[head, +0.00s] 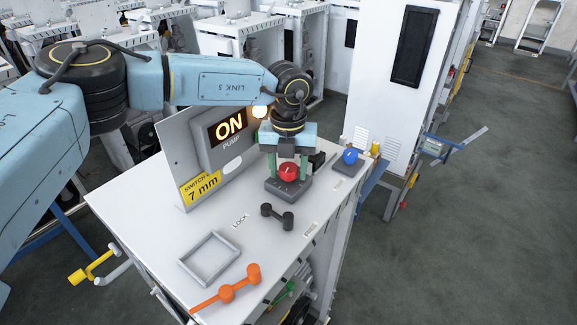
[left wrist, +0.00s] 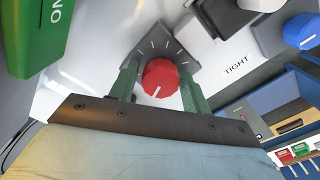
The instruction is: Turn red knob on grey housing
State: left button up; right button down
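The red knob (head: 288,172) sits on top of the small grey housing (head: 289,190) on the white table. In the left wrist view the knob (left wrist: 160,78) carries a white pointer line, and the housing (left wrist: 172,44) has white tick marks around the knob. My left gripper (head: 288,166) points down over the knob. Its green fingers stand on either side of the knob, and they look open with a narrow gap, clearest at the left finger in the left wrist view. The fingertips are partly hidden in that view. My right gripper is not in view.
A grey panel with an "ON PUMP" display (head: 229,127) stands close behind my left gripper. A blue knob (head: 350,157) is to the right. A dark dumbbell-shaped piece (head: 277,216), an empty grey frame (head: 210,240) and an orange handle (head: 227,293) lie nearer the front.

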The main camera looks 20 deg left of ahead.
aim_at(289, 167)
pick_arm(q)
jog(key=c, duration=0.7)
jog(key=m+b, duration=0.2)
jog(key=b, duration=0.1)
jog(key=shift+f, duration=0.25)
jog(key=m+b, duration=0.1)
jog(key=m, duration=0.2)
jog(key=shift+r+b, duration=0.2)
jog(key=shift+b, duration=0.1)
jog(key=shift+r, duration=0.1)
jog(key=o, duration=1)
notch_tip(289, 167, up, 13)
jog(key=b, duration=0.2)
jog(key=shift+r, duration=0.2)
